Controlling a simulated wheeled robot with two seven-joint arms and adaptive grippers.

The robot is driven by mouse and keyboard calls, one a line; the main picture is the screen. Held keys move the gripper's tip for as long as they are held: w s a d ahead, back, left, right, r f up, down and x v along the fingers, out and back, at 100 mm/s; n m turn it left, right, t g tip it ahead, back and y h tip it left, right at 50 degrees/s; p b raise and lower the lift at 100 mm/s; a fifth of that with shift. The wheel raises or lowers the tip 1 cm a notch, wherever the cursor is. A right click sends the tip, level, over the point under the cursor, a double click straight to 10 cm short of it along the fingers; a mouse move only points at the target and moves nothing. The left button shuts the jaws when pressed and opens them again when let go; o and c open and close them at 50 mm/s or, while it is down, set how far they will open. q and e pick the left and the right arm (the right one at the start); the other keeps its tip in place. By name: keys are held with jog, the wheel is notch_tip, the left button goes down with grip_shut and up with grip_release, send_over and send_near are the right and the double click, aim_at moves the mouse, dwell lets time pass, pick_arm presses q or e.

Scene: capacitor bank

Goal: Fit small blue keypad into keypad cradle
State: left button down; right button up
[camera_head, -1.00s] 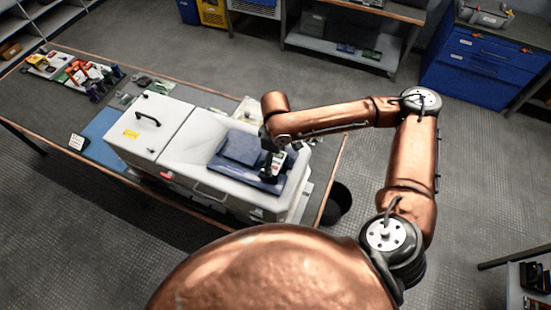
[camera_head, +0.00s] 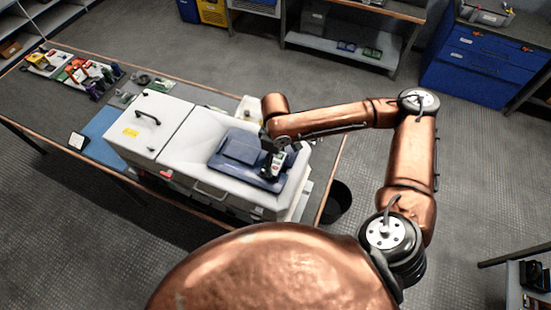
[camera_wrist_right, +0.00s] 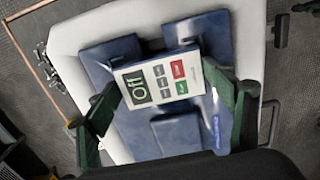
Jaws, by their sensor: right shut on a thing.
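The small keypad (camera_wrist_right: 163,85) has a white face with a green display reading "Off" and grey, red and green buttons. My right gripper (camera_wrist_right: 162,76) is shut on it, with a dark green finger at each side. In the head view my right gripper (camera_head: 274,163) is over the right part of a blue panel (camera_head: 232,164) set in a white machine. In the wrist view the blue panel (camera_wrist_right: 165,133) with raised blocks lies behind the keypad. I cannot tell which part is the cradle, or whether the keypad touches it. My left gripper is out of view.
The white machine (camera_head: 180,138) with a black-handled lid stands on a long workbench (camera_head: 48,98). Several coloured items (camera_head: 86,76) lie at the bench's far left. A small white-faced device (camera_head: 77,141) sits near the front edge. A black bin (camera_head: 337,200) stands beyond the bench's right end.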

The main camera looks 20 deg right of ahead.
jog(key=shift+f, duration=0.15)
jog(key=o, duration=1.3)
notch_tip(320, 180, up, 12)
jog(key=shift+r, duration=0.1)
jog(key=shift+d, duration=0.1)
